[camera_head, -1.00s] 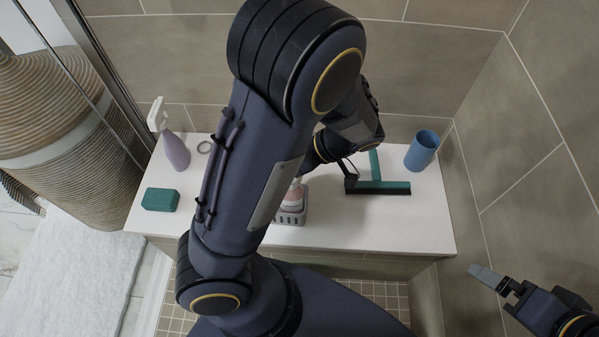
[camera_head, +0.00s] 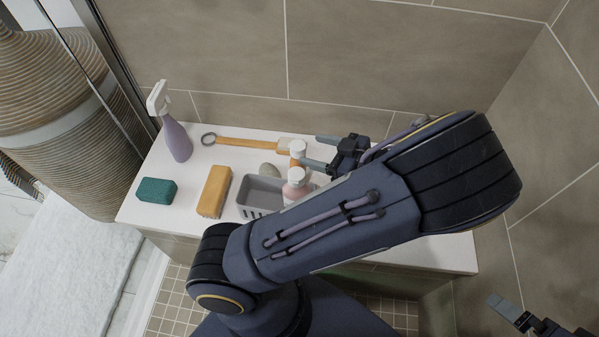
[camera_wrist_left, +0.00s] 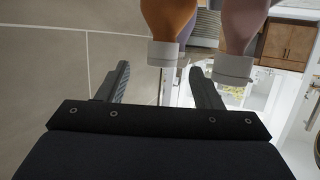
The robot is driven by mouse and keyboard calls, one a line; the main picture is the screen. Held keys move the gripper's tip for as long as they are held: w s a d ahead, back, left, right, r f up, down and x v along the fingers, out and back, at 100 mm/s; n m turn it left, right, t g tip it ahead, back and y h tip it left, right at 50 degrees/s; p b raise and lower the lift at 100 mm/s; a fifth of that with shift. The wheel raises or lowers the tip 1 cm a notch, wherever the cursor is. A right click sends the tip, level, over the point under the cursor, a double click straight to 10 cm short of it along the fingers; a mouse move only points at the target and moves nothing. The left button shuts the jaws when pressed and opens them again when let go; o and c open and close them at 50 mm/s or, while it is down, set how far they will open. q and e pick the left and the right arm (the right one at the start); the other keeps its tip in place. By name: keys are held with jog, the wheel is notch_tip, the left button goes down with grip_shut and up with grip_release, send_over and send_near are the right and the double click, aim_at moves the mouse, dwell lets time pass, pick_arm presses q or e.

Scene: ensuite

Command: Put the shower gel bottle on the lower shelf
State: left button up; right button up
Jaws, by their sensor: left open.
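Two white-capped bottles stand near the middle of the white bench: an orange one (camera_head: 297,148), partly hidden, and a pink one (camera_head: 295,189) by the grey basket. I cannot tell which is the shower gel. My left gripper (camera_head: 320,151) is open and points left, its fingertips close to the orange bottle. In the left wrist view, the orange bottle (camera_wrist_left: 168,18) appears between the finger directions, and the pink bottle (camera_wrist_left: 237,28) is to the right; both look inverted there. My right gripper (camera_head: 505,308) is partly in view at the lower right. I cannot identify a lower shelf.
Tiled walls close the back and right.

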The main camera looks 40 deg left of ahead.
aim_at(305, 148)
pick_arm(q)
jog(key=b+x, duration=0.1)
jog(key=x, duration=0.4)
jog(key=shift+s+a+f, duration=0.1)
jog(key=shift+s+a, duration=0.1)
jog(key=shift+a, duration=0.15)
grip_shut()
